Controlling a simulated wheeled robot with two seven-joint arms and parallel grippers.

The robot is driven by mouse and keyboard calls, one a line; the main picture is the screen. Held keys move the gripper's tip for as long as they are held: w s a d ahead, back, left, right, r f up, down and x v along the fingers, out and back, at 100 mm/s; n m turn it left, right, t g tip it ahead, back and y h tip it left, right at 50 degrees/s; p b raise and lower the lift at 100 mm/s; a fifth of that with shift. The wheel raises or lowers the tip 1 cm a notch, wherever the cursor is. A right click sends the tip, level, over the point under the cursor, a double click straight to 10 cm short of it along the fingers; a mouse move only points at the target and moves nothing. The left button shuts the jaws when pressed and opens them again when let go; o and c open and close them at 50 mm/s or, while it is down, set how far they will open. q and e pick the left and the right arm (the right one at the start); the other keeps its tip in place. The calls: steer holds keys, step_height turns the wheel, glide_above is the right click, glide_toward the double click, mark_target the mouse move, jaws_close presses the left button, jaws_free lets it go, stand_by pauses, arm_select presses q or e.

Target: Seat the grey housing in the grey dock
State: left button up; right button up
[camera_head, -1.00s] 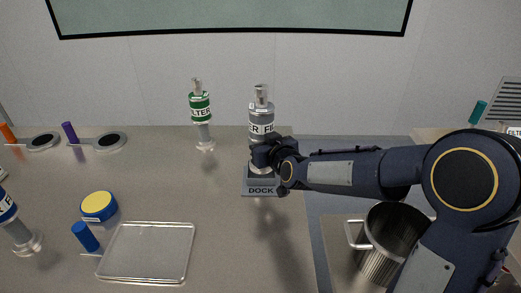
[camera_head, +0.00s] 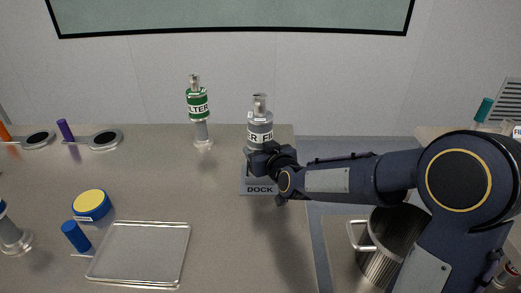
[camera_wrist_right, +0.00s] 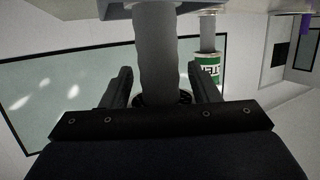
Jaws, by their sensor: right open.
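The grey housing (camera_head: 260,128), a cylinder with a white filter label and a spout on top, stands upright over the grey dock (camera_head: 260,189). My right gripper (camera_head: 262,160) is low beside the housing, just above the dock. In the right wrist view the open right fingers (camera_wrist_right: 160,90) stand on both sides of a grey stem (camera_wrist_right: 156,50), with gaps showing. That view is upside down, with a light slab at the top. The gripper hides the joint between housing and dock, so the exact fit cannot be seen. My left gripper is not in view.
A green-labelled filter (camera_head: 199,105) stands left of the dock. A metal tray (camera_head: 140,252), a blue-and-yellow cap (camera_head: 90,204) and a blue-handled tool (camera_head: 76,236) lie at front left. A steel pot (camera_head: 388,240) stands right. The counter's middle is clear.

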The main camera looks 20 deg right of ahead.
steer(key=shift+r, duration=0.25)
steer(key=p+v, duration=0.2)
steer(key=v, duration=1)
steer(key=s+d+f+m+g+y, duration=0.1)
steer(key=s+f+g, duration=0.2)
steer(key=s, duration=0.9)
steer(key=s+d+f+m+g, duration=0.1)
steer(key=s+f+g, duration=0.3)
steer(key=s, duration=0.8)
steer(key=shift+f+m+g+y+b, duration=0.35)
steer(key=shift+m+g, duration=0.35)
steer(key=shift+g, duration=0.4)
steer(key=shift+s+r, duration=0.1)
step_height(320, 180, up, 4)
steer(key=p, duration=0.3)
steer(key=shift+p, duration=0.4)
